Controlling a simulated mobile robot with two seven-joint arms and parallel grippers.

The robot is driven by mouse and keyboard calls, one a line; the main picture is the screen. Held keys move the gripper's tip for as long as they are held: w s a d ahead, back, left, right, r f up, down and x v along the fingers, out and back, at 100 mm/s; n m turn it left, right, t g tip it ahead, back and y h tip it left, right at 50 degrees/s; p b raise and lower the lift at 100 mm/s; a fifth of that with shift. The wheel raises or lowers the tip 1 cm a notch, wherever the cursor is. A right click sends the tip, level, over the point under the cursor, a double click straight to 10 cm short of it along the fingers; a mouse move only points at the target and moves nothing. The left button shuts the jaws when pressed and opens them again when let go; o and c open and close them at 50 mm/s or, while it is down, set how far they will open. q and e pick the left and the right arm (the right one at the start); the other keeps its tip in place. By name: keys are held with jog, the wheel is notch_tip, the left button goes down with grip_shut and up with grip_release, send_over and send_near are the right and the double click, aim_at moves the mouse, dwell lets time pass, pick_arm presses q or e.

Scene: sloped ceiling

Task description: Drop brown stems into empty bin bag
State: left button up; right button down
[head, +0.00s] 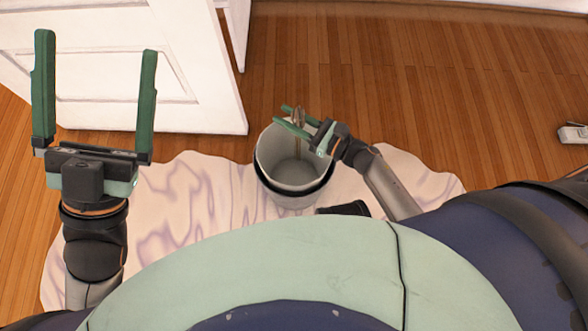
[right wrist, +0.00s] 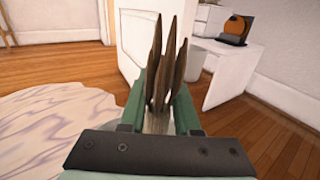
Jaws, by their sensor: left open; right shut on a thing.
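The brown stems (right wrist: 164,70) stand upright between the fingers of my right gripper (right wrist: 157,112) in the right wrist view. In the head view the stems (head: 298,118) look thin, and my right gripper (head: 290,117) is shut on them over the far part of the bin's mouth. The bin (head: 262,160) is a round pail with a pale liner bag (head: 292,176) inside; the visible inside looks empty apart from the stems' lower part. I cannot tell how deep the stems reach. My left gripper (head: 95,100) is open and empty, raised at the left, away from the bin.
The bin stands on a pale, wavy-edged rug (head: 200,200) on a wooden floor (head: 420,90). A white panelled door (head: 130,60) stands behind it at the left. A small grey object (head: 573,133) lies at the far right. A white desk (right wrist: 240,72) shows in the right wrist view.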

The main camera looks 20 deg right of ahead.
jog(key=shift+f, duration=0.1)
jog(key=c, duration=0.5)
grip_release()
jog(key=shift+c, duration=0.2)
jog(key=p+v, duration=0.2)
jog(key=v, duration=1)
jog(key=shift+s+d, duration=0.2)
